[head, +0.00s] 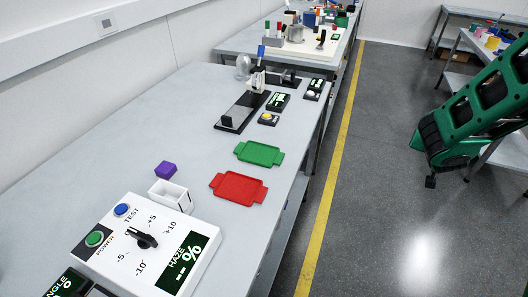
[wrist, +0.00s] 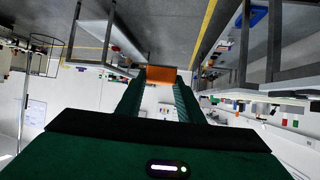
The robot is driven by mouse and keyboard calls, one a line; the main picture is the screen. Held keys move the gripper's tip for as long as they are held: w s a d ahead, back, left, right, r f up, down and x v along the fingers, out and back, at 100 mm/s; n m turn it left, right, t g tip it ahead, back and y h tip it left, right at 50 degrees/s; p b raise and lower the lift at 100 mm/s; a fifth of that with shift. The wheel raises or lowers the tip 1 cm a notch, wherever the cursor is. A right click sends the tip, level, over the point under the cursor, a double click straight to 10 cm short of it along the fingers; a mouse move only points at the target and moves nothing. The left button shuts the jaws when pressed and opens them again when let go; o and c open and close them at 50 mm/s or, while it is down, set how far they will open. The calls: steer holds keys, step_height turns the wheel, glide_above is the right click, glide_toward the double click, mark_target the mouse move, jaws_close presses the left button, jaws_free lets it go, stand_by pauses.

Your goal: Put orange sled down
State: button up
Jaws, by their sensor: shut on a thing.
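In the wrist view my gripper (wrist: 160,82) is shut on the orange sled (wrist: 161,73). The sled shows as a small orange block between the two green fingertips. It is held up in the air over the floor and away from the bench top. In the head view my green arm is at the right, over the floor, and the sled cannot be made out there.
The grey bench (head: 205,125) carries a white haze panel (head: 150,243), an open white box (head: 171,195), a purple block (head: 166,169), a red tray (head: 239,188), a green tray (head: 260,153) and a black-railed fixture (head: 241,113). Bare bench top lies left of the trays.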

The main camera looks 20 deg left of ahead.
steer(key=s+a+r+n+y, duration=0.2)
steer(key=s+a+n+y, duration=0.15)
steer(key=a, duration=1.15)
steer(key=s+a+r+n+y, duration=0.2)
steer(key=s+a+n+y, duration=0.15)
steer(key=a, duration=1.25)
steer(key=s+a+r+n+g+y, duration=0.1)
steer(key=s+a+r+n+y, duration=0.15)
steer(key=s+a, duration=0.75)
steer(key=s+a+r+n+g+y, duration=0.1)
steer(key=s+a+r+n+y, duration=0.15)
steer(key=s+a, duration=0.75)
glide_above(262, 157)
steer(key=shift+m+h, duration=0.3)
step_height(262, 157, down, 7)
steer(key=shift+s+r, duration=0.15)
steer(key=shift+f, duration=2.05)
steer(key=shift+f, duration=0.1)
